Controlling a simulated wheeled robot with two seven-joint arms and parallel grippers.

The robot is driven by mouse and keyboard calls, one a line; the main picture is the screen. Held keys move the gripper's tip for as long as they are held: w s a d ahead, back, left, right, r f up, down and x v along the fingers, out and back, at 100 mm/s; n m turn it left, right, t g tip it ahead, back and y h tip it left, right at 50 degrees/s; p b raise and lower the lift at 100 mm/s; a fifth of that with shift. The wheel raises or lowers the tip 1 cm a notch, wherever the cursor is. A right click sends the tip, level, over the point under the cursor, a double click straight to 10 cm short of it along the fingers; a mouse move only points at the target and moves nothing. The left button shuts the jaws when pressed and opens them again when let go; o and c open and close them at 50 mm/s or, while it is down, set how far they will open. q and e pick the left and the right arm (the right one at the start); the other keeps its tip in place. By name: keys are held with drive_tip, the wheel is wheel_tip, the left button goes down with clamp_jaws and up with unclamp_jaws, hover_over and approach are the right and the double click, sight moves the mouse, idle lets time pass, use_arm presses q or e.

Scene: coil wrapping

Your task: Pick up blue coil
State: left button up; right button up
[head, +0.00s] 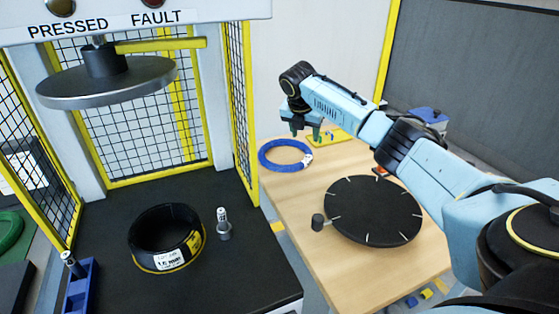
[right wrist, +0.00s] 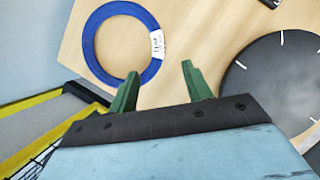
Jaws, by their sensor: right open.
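The blue coil (head: 272,161) is a flat ring with a white label, lying on the wooden table near its far left edge. It also shows in the right wrist view (right wrist: 91,31), just beyond my fingers. My right gripper (head: 307,132) is open and empty, with green fingers, above and slightly right of the coil in the head view. In the right wrist view the gripper (right wrist: 160,80) has its two fingers spread apart, with the left finger close to the coil's near rim in the picture. My left gripper is not in view.
A black turntable (head: 375,210) with white marks sits on the wooden table (head: 300,215), a small dark knob beside it. A black coil (head: 165,238) lies on the dark press bed at left, under a round press plate (head: 108,82). Yellow-framed mesh separates the press from the table.

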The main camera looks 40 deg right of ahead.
drive_tip(key=b, duration=0.2)
hover_over(308, 158)
drive_tip(key=s+a, duration=0.2)
drive_tip(key=f, duration=0.7)
drive_tip(key=shift+w+a+f, duration=0.2)
drive_tip(key=shift+f, duration=0.1)
drive_tip(key=shift+w+d+f, duration=0.15)
drive_tip(key=shift+w+f, duration=0.1)
drive_tip(key=shift+f, duration=0.3)
drive_tip(key=b+x, duration=0.2)
drive_tip(key=x, duration=0.1)
drive_tip(key=shift+w+f, duration=0.2)
drive_tip(key=shift+d+f+b, duration=0.35)
drive_tip(key=shift+d+b, duration=0.05)
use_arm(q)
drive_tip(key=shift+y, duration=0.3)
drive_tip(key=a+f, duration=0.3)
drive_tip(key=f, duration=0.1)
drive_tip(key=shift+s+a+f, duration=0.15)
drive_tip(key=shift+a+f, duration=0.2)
use_arm(e)
drive_tip(key=shift+a, duration=0.1)
drive_tip(key=shift+f, duration=0.1)
clamp_jaws()
